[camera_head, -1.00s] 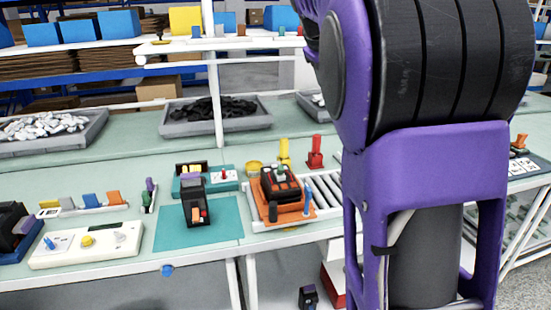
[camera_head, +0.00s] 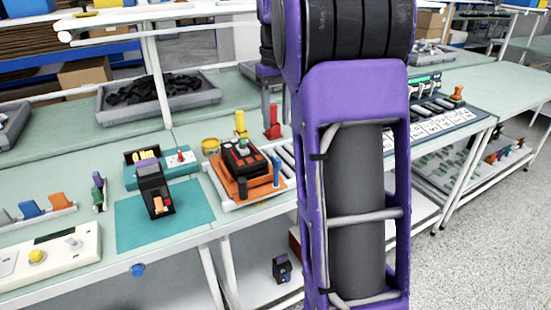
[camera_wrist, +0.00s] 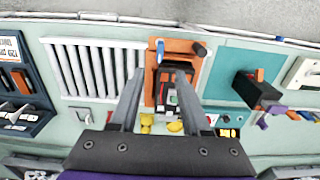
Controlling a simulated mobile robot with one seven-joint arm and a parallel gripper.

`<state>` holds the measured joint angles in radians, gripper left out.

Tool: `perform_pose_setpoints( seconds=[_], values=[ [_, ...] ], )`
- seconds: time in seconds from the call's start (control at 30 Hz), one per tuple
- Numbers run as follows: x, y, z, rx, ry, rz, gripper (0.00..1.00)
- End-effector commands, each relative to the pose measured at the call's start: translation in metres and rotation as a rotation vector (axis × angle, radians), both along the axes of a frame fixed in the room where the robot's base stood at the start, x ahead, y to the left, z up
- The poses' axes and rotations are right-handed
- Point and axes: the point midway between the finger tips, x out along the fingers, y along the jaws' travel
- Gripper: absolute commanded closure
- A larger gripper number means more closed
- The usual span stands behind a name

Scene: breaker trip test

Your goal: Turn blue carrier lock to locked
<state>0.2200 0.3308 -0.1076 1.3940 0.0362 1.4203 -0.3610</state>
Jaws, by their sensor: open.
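The blue carrier lock (camera_head: 276,170) is a small upright blue lever at the right front corner of the orange carrier (camera_head: 262,190). In the wrist view the blue lever (camera_wrist: 160,47) stands at the carrier's (camera_wrist: 180,46) upper left corner. A black breaker unit (camera_head: 243,160) sits on the carrier. My gripper (camera_wrist: 160,80) is open, with its two grey fingers apart and nothing held between them. The carrier and breaker show between and beyond the fingers, and the blue lever lies past the fingertips. In the head view my arm hides most of the gripper.
A white roller conveyor (camera_wrist: 95,68) lies beside the carrier. A teal mat (camera_head: 125,228) holds another black breaker (camera_head: 155,190). Yellow (camera_head: 240,124) and red (camera_head: 272,122) upright pieces stand behind the carrier. A white control box (camera_head: 75,255) is at the lower left.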

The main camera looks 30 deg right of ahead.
Motion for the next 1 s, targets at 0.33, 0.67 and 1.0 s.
perform_pose_setpoints(
  seconds=[0.33,0.67,1.0],
  values=[
    [0.000,0.000,-0.077,0.000,0.003,0.000,0.53],
    [0.000,0.000,-0.109,-0.001,-0.001,0.000,0.53],
    [0.000,0.000,-0.110,-0.001,-0.001,0.000,0.61]
  ],
)
